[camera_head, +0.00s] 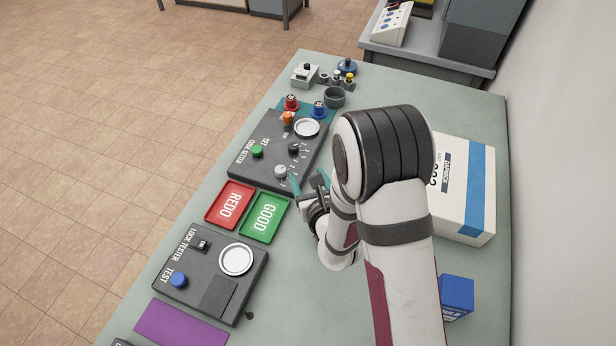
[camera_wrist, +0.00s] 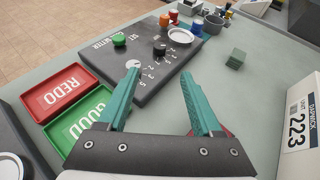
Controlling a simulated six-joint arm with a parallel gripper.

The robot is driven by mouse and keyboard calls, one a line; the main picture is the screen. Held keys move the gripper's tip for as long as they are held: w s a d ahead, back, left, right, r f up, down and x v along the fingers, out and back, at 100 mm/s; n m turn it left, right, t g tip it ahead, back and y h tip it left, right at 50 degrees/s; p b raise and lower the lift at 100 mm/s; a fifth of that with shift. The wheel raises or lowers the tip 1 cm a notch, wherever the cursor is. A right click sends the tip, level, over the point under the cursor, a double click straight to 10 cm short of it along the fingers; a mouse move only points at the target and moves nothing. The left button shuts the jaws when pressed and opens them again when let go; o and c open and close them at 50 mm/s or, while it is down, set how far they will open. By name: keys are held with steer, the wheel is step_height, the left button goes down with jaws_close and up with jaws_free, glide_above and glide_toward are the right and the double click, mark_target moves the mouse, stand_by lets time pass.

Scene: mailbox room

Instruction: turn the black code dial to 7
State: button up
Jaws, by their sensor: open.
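In the wrist view the black dial (camera_wrist: 159,48) stands beyond my fingertips. The grey-white dial (camera_head: 280,172) is nearer, beside the left fingertip in the wrist view (camera_wrist: 133,65). Small white numerals are printed around the dials. Which number the black dial points to is too small to tell. My gripper (camera_head: 309,181) is open and empty at the panel's near right edge; its teal fingers are spread wide in the wrist view (camera_wrist: 160,76).
Red REDO (camera_head: 230,204) and green GOOD (camera_head: 264,217) trays lie beside the panel. The lock tester (camera_head: 211,275) is nearer. A white parcel (camera_head: 466,190) and blue box (camera_head: 456,297) stand right of my arm. A dark green block (camera_wrist: 236,59) lies beyond my right finger.

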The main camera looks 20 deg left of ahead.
steer(key=n+g+y, duration=0.3)
glide_toward(294, 147)
steer(key=x, duration=0.9)
jaws_close()
